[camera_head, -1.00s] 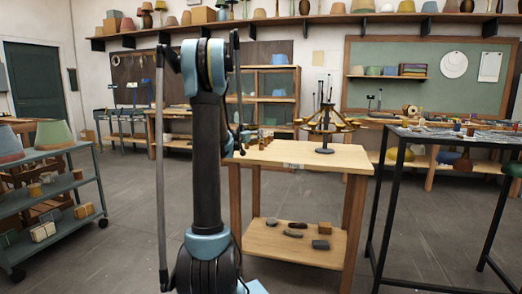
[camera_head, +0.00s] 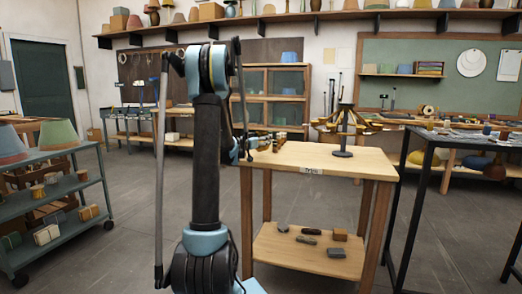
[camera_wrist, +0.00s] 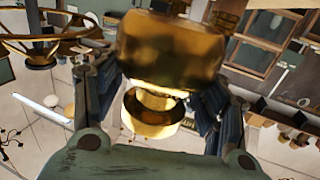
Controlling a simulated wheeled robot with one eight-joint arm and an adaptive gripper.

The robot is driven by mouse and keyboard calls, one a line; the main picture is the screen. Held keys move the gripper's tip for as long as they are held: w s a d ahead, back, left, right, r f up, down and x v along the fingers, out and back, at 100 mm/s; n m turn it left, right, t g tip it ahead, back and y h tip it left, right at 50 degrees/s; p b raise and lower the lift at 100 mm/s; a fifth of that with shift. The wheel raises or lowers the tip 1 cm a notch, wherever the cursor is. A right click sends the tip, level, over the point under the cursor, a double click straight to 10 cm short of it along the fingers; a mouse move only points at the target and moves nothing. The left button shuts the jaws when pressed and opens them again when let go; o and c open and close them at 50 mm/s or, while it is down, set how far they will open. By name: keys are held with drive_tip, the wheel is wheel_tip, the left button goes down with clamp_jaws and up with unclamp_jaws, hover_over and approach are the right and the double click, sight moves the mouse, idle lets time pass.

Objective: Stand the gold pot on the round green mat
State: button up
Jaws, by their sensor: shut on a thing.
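The gold pot (camera_wrist: 168,50) fills the upper middle of the wrist view, shiny and slightly blurred, with a narrower part and a rounded bowl-like part below it. My gripper (camera_wrist: 150,100) has a dark finger on either side of the pot and is shut on it. In the head view my arm hides most of the gripper, and I cannot make out the pot there. No round green mat is visible in either view now.
A wooden table (camera_head: 325,156) stands beyond my arm, bearing a dark chandelier frame (camera_head: 343,130) and small brass parts at its left end. A black-framed table (camera_head: 455,137) is at right, a teal shelf cart (camera_head: 60,180) at left. Bare floor lies between.

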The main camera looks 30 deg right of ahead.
sight(262, 147)
drive_tip(key=shift+s+d+f, duration=0.1)
drive_tip(key=shift+f, duration=2.15)
drive_tip(key=o, duration=1.3)
drive_tip(key=shift+f, duration=0.1)
drive_tip(key=shift+c, duration=0.2)
